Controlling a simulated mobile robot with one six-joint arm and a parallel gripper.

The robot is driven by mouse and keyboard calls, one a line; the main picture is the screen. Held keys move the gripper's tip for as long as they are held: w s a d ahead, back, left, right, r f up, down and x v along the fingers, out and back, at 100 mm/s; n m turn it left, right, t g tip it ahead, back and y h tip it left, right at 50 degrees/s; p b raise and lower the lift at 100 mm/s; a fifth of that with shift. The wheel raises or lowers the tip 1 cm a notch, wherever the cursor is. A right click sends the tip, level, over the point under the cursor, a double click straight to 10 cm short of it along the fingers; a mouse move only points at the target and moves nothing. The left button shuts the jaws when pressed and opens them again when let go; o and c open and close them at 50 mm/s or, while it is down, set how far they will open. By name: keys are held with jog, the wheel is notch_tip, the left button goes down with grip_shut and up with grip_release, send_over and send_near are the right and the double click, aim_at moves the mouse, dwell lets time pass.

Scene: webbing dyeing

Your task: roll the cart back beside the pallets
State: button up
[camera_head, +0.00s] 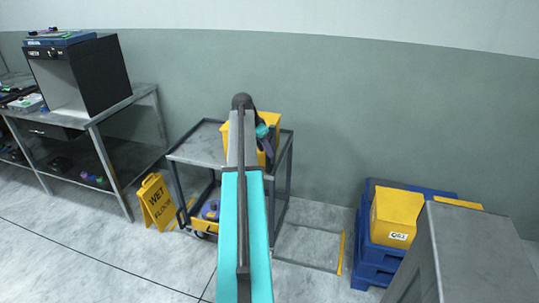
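The grey cart (195,146) stands against the green wall, left of the picture's middle. A yellow bin (272,118) sits on its top, partly hidden by my arm. The blue pallets (373,247) are stacked at the right by the wall, with floor between them and the cart. My arm reaches over the cart. My gripper (266,147) seems to be at the cart's right end, near the yellow bin, mostly hidden behind my arm. I cannot tell whether it is open or touches the cart.
A marked floor patch with a yellow strip (341,253) lies between cart and pallets, clear. A wet floor sign (157,201) stands left of the cart. A workbench (120,104) is farther left. A yellow box (396,216) sits on the pallets; a grey cabinet (480,255) stands in front.

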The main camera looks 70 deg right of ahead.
jog(key=shift+p+x, duration=0.35)
jog(key=shift+x, duration=2.35)
